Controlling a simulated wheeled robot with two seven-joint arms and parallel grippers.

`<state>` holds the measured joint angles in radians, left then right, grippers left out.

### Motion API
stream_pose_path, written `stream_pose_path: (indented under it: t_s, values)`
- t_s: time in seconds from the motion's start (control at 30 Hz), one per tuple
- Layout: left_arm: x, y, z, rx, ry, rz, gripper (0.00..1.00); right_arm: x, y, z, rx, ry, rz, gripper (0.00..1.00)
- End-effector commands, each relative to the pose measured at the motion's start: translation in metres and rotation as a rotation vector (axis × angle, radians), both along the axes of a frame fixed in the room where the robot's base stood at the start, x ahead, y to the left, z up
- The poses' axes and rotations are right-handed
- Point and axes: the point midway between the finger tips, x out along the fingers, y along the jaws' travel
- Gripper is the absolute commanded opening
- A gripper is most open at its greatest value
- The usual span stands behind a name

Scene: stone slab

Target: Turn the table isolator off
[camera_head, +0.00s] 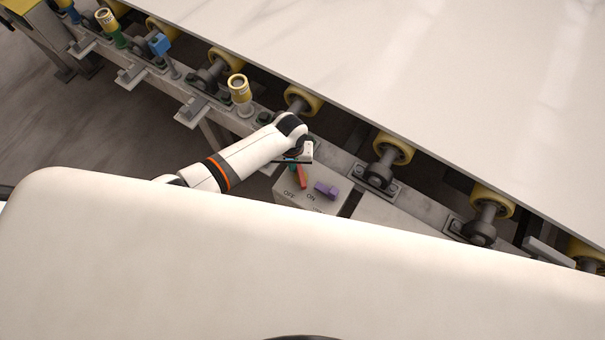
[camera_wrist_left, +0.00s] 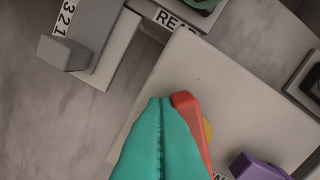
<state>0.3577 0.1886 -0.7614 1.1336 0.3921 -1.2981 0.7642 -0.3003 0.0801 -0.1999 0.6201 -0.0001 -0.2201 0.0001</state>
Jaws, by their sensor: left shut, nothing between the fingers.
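The isolator box (camera_head: 290,186) has a pale top with OFF and ON labels, beside the roller frame. A red lever (camera_head: 302,177) stands on it, by the labels; I cannot tell exactly which one it points to. In the left wrist view the red lever (camera_wrist_left: 190,112) has a yellow round part (camera_wrist_left: 207,128) behind it. My left gripper (camera_head: 293,166) is over the far side of the box. Its teal fingers (camera_wrist_left: 158,103) are shut and empty, right beside the lever; contact is unclear. The fingers hide part of the lever. My right gripper is not in view.
A purple handle (camera_head: 326,189) sits on the box right of the lever; the left wrist view shows it too (camera_wrist_left: 258,167). A large pale slab (camera_head: 430,70) lies on yellow rollers (camera_head: 393,148) behind. A metal bracket (camera_wrist_left: 65,54) stands left of the box.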

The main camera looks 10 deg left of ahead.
Motion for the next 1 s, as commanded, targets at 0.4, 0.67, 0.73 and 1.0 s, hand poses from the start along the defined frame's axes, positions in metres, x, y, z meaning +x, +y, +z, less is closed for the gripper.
stream_pose_path:
  t_s: [0.4,0.67,0.73,1.0]
  values:
    - [0.006,-0.006,0.0,0.0,0.0,-0.001,0.0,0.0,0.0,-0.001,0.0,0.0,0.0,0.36]
    - [0.01,-0.012,0.0,-0.002,0.0,-0.001,0.0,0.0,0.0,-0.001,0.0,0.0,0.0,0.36]
    - [0.011,-0.013,0.0,-0.001,0.0,-0.001,0.0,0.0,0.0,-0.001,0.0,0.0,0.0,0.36]
    - [0.012,-0.016,0.0,-0.001,0.0,-0.001,0.0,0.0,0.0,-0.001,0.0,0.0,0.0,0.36]
